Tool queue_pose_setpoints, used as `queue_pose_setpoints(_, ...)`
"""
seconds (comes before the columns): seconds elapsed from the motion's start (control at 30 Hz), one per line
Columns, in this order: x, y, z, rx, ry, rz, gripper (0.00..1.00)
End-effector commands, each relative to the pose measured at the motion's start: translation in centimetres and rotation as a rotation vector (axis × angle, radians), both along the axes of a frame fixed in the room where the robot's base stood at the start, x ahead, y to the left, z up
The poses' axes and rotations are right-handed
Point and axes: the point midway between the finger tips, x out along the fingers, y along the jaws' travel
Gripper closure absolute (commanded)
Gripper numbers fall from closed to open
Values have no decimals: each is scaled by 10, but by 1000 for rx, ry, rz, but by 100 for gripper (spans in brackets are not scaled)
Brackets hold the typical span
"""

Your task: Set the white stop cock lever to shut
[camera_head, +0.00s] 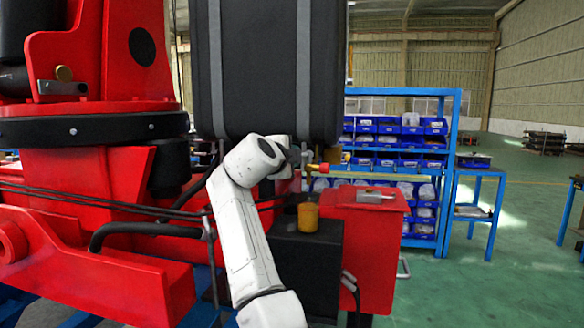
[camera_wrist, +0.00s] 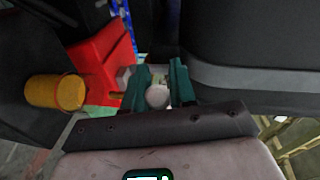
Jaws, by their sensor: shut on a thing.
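My gripper (camera_wrist: 160,78) shows in the wrist view with its two teal fingers on either side of a rounded white piece, the end of the white stop cock lever (camera_wrist: 157,96). The gripper is shut on it. The rest of the lever and the stop cock's body are hidden there by the fingers. In the head view my gripper (camera_head: 295,156) is small and dark, just under a large black tank. The lever cannot be made out there, so its angle cannot be told.
The black tank (camera_head: 262,70) hangs close above my gripper. A red-and-yellow fitting (camera_head: 319,167) lies just right of it. Below stand a yellow cylinder (camera_head: 308,217) on a black box and a red box (camera_head: 372,235). Red crane parts (camera_head: 90,165) fill the left.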

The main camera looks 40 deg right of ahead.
Motion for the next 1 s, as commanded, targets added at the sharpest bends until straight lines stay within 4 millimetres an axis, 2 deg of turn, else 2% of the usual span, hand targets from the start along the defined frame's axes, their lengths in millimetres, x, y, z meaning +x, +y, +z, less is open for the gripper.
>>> queue_pose_setpoints(0.57,0,-1,-3,2,5,-34,100)
queue_pose_setpoints(0.6,0,-1,-3,3,4,-33,72)
queue_pose_setpoints(0.8,0,-1,-2,2,4,-33,54)
queue_pose_setpoints(1.0,0,-1,-1,1,2,-33,54)
